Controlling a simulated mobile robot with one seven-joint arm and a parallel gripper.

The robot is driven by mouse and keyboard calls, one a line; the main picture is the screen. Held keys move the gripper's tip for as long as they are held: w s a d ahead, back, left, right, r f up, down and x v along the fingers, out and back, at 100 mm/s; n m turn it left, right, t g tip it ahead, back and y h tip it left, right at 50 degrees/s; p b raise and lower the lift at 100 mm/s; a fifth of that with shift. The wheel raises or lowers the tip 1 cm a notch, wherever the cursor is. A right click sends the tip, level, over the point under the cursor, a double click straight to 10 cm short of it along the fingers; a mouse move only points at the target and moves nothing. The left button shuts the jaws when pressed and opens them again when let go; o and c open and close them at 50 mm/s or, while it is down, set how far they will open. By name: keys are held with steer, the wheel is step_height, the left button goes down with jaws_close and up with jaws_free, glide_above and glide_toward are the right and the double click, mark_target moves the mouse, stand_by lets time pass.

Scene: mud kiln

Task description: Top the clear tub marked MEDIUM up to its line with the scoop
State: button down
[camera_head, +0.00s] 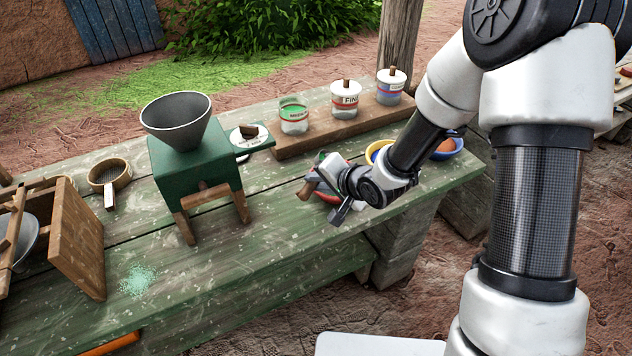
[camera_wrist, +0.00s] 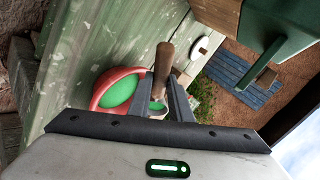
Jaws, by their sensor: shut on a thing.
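The open clear tub (camera_head: 294,122) stands at the left end of the row of tubs, with green showing in it and a red band round it; I cannot read its label. My gripper (camera_head: 326,188) is low over the front right of the bench, in front of the tubs. In the wrist view my gripper (camera_wrist: 170,98) is shut on the scoop's wooden handle (camera_wrist: 165,60). The scoop's head, with some green in it, shows between the fingers, beside or over a red bowl (camera_wrist: 103,81) of green powder. In the head view my gripper partly hides that bowl.
A tub marked FINE (camera_head: 345,100) and another lidded tub (camera_head: 390,88) stand on a wooden board (camera_head: 318,136). A lid (camera_head: 249,141) lies left of the open tub, by the green mill (camera_head: 192,160) with its funnel. Yellow and blue bowls are partly behind my arm.

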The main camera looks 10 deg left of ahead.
steer(key=shift+d+f+y+b, duration=0.2)
steer(key=shift+y+b, duration=0.4)
steer(key=shift+b, duration=0.1)
steer(key=shift+d+r+m+t+y+p, duration=0.2)
steer(key=shift+r+m+t+y+p, duration=0.1)
steer(key=shift+r+t+p, duration=0.4)
